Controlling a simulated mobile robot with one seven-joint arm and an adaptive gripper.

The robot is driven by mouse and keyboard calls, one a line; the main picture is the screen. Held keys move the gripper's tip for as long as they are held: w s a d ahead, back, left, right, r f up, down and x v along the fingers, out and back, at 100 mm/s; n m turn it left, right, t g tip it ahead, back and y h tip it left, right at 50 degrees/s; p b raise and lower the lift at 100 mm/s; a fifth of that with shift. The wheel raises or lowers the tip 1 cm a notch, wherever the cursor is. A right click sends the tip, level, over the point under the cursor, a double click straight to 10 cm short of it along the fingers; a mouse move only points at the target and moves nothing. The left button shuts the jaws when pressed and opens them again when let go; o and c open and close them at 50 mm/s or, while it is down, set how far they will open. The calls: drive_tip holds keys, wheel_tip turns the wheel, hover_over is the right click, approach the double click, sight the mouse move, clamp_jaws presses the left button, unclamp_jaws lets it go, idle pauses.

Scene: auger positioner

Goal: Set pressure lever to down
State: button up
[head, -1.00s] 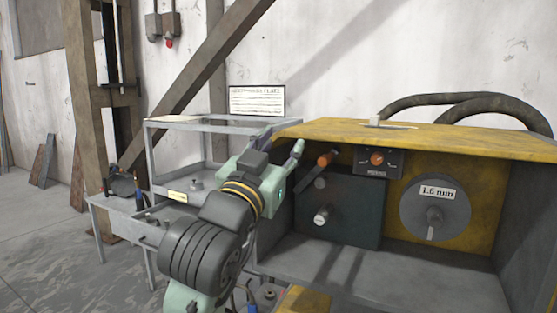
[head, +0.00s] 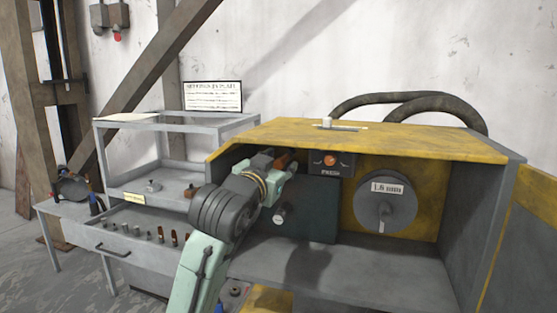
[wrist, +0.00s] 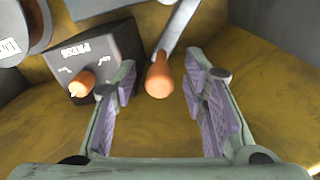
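An orange-tipped lever (head: 283,160) sits at the upper left of the machine's front opening. In the wrist view its orange grip (wrist: 160,80) and grey metal bar (wrist: 178,28) show clearly. My gripper (wrist: 160,90) is open, with one finger on each side of the orange grip and visible gaps on both sides. In the head view my gripper (head: 278,180) partly hides the lever. Beside the lever is a dark box (wrist: 95,60) labelled PRESS with a small orange knob (wrist: 82,84); this box also shows in the head view (head: 331,166).
The yellow housing (head: 390,138) overhangs the opening. A dark panel (head: 315,215) with a round knob (head: 280,216) lies below the lever. A grey dial (head: 385,210) marked 1.6 mm is to the right. A grey shelf (head: 215,128) stands at the left.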

drive_tip(key=shift+w, duration=0.15)
drive_tip(key=shift+c, duration=0.2)
clamp_jaws()
idle(0.7)
